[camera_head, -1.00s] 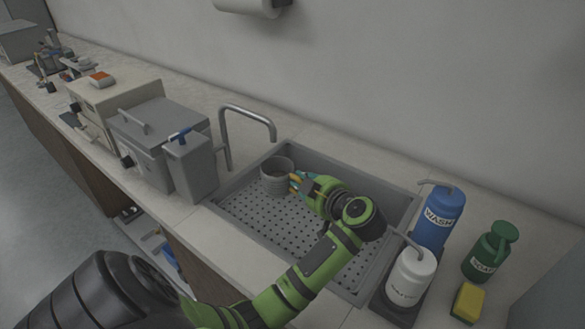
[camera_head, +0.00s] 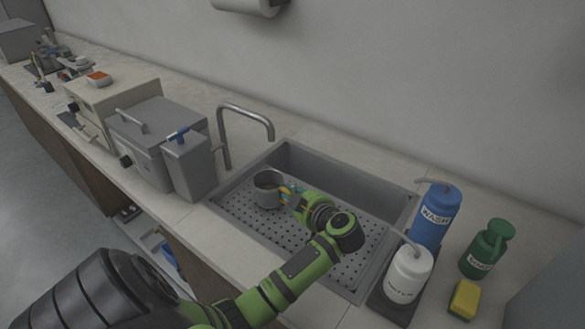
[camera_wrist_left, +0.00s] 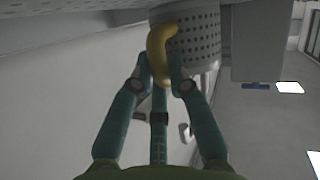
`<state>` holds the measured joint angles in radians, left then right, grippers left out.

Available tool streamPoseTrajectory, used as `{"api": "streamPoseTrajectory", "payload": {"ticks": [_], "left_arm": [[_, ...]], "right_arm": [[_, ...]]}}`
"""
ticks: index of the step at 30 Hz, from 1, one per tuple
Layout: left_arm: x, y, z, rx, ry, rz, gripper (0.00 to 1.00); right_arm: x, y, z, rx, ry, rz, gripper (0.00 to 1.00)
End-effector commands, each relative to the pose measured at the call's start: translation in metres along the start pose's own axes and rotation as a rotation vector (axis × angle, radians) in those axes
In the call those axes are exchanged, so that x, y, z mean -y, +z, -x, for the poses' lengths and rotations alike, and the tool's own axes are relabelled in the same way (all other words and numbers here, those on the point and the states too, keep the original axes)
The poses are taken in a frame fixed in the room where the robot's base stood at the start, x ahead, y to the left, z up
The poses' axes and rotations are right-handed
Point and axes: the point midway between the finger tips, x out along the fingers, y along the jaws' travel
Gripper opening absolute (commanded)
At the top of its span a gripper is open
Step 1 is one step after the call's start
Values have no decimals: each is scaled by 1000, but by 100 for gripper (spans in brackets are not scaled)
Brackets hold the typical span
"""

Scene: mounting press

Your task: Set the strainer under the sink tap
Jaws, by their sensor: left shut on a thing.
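The strainer (camera_head: 267,190) is a grey, open-topped cup in the left part of the sink (camera_head: 334,176). In the left wrist view the strainer (camera_wrist_left: 205,45) shows rows of small holes and a curved yellow handle (camera_wrist_left: 158,48). My left gripper (camera_head: 287,194) reaches in from the right side of the strainer, shut on its handle. Its green fingers (camera_wrist_left: 160,78) also show there. The strainer looks upright; I cannot tell whether it touches the perforated sink floor. The bent metal tap (camera_head: 247,110) stands at the back left of the sink, its spout end above and behind the strainer. My right gripper is not in view.
Grey boxes (camera_head: 188,168) stand left of the sink. To the right are a blue wash bottle (camera_head: 437,215), a white bottle (camera_head: 408,275), a green bottle (camera_head: 484,250) and a yellow sponge (camera_head: 465,299). The right part of the sink is free of objects.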

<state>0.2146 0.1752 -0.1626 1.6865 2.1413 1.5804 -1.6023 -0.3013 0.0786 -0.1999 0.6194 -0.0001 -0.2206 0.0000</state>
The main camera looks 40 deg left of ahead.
Motion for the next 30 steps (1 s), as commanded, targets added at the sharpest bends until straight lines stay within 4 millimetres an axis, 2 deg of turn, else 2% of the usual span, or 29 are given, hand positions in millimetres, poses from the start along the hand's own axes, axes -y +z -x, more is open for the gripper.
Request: {"api": "streamPoseTrajectory", "payload": {"ticks": [10,11,12,22,26,30], "left_arm": [[2,6,-3,-1,1,0,0],[2,7,-3,0,0,0,30],[2,7,-3,0,0,0,42],[2,6,-2,0,1,0,42],[-2,-4,1,-3,3,3,42],[-2,-2,26,5,3,2,42]], "right_arm": [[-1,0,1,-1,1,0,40],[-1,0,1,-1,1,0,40],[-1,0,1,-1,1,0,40],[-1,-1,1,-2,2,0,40],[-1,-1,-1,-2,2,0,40],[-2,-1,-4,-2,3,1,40]]}}
